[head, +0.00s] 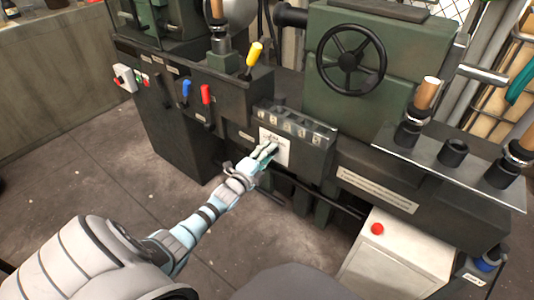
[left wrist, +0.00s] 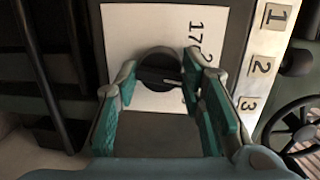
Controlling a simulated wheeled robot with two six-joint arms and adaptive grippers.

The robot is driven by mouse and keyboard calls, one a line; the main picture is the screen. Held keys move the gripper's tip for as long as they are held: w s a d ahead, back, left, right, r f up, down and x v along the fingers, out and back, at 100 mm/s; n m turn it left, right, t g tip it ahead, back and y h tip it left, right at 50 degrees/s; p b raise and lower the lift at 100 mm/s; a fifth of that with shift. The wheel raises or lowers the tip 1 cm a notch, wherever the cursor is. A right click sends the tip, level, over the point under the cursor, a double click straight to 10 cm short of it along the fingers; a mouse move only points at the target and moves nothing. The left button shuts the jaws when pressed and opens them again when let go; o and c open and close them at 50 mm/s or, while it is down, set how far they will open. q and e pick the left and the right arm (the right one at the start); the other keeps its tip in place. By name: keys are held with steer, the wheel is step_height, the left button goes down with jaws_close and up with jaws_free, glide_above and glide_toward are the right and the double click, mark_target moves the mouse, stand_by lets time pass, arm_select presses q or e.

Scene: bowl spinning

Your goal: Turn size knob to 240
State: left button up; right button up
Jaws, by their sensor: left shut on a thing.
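The size knob (left wrist: 160,68) is a dark round dial on a white printed plate (left wrist: 120,50), seen in the left wrist view. Part of a printed number shows beside it, but the full scale is hidden. My left gripper (left wrist: 158,88) is around the knob, one finger on each side, shut on it. In the head view my left gripper (head: 264,152) reaches the white plate (head: 281,148) on the front of the dark machine and hides the knob there. My right gripper is not in view.
Numbered labels (left wrist: 262,65) run beside the plate. A black handwheel (head: 351,59) is above right. Blue, red and yellow levers (head: 206,94) stand to the left. A white box with a red button (head: 377,229) is at lower right. The floor in front is clear.

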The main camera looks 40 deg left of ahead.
arm_select(q)
steer(key=shift+r+n, duration=0.15)
steer(key=shift+n, duration=0.55)
steer(key=o, duration=1.1)
steer(key=shift+a, duration=0.1)
steer(key=s, duration=0.4)
steer(key=s+d, duration=0.1)
steer(key=s, duration=0.3)
steer(key=s+r, duration=0.1)
steer(key=s, duration=0.3)
steer(key=shift+d, duration=0.2)
steer(key=shift+w+n, duration=0.1)
steer(key=shift+n, duration=0.2)
